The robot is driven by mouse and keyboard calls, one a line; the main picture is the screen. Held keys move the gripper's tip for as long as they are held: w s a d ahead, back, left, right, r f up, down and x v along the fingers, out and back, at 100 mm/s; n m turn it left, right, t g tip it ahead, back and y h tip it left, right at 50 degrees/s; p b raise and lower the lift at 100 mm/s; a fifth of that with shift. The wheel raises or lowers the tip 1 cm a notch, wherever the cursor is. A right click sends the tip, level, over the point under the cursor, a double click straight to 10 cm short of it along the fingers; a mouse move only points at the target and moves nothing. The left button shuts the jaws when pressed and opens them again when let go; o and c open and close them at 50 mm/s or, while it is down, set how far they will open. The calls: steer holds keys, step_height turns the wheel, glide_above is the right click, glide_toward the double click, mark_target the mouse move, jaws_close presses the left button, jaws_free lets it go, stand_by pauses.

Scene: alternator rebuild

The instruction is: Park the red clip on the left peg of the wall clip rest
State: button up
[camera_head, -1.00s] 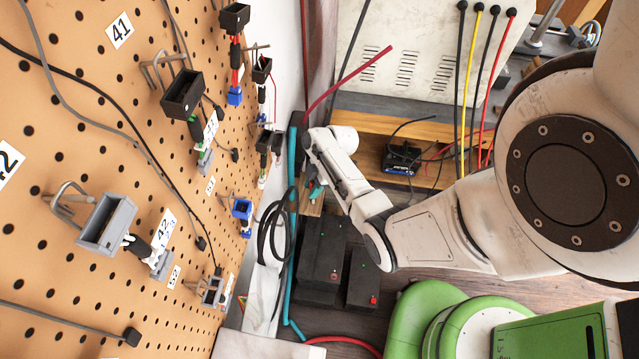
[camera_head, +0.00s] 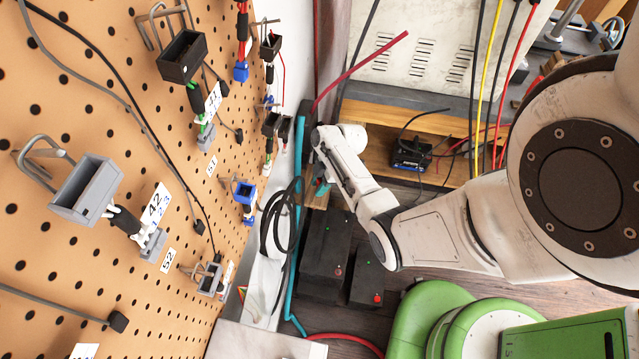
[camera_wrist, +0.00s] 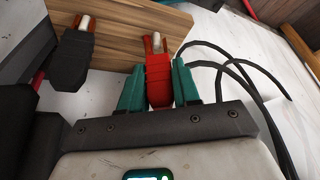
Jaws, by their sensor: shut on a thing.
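My gripper (camera_wrist: 159,88) has teal fingers shut on the red clip (camera_wrist: 158,85), one finger on each side of it. The clip's copper jaws point to the top of the wrist view, over a wooden board (camera_wrist: 120,62) that looks like the clip rest. A pale metal peg (camera_wrist: 156,43) shows between the jaws; I cannot tell whether they grip it. A black clip (camera_wrist: 74,58) is to the left, with a similar peg (camera_wrist: 84,24) at its jaws. In the head view my gripper (camera_head: 319,187) is small beside the board's edge (camera_head: 318,200), and the red clip is not clear there.
Black cables (camera_wrist: 225,62) loop right of the gripper. In the head view a pegboard (camera_head: 60,240) with hooks and connectors fills the left. Dark boxes (camera_head: 325,255) stand below the gripper, and a teal hose (camera_head: 290,270) runs down beside them.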

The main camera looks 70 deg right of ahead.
steer(key=shift+f, duration=0.35)
steer(key=o, duration=0.8)
step_height(320, 180, up, 9)
steer(key=p, duration=0.7)
steer(key=shift+f+p, duration=0.1)
steer(key=shift+p, duration=0.2)
steer(key=shift+f, duration=0.1)
